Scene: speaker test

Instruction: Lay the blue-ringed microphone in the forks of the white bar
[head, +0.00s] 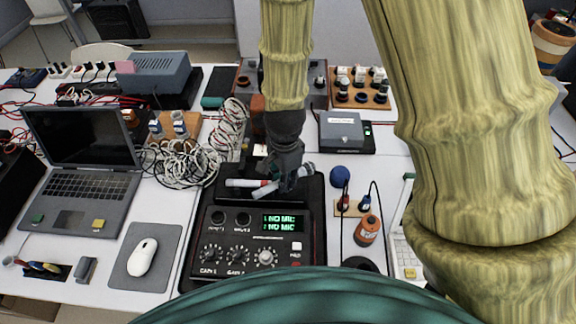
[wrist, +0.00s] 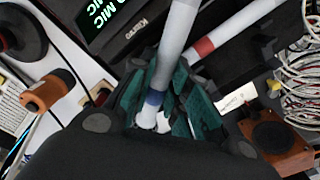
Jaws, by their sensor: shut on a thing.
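The blue-ringed microphone (wrist: 168,60) is a pale grey stick with a blue ring near one end. My gripper (wrist: 158,103) is shut on it near that ring. In the head view my gripper (head: 288,180) is low over the black device, and the microphone (head: 265,190) slants out to its lower left. A second, red-ringed microphone (head: 242,183) lies just behind it and also shows in the wrist view (wrist: 235,32). I cannot clearly make out the white bar or its forks. My gripper hides part of the area behind the device.
The black device (head: 205,255) has knobs and a display (head: 284,222) reading "NO MIC" on two lines. Tangled cables (head: 190,160), a laptop (head: 85,160) and a mouse (head: 142,256) are left.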

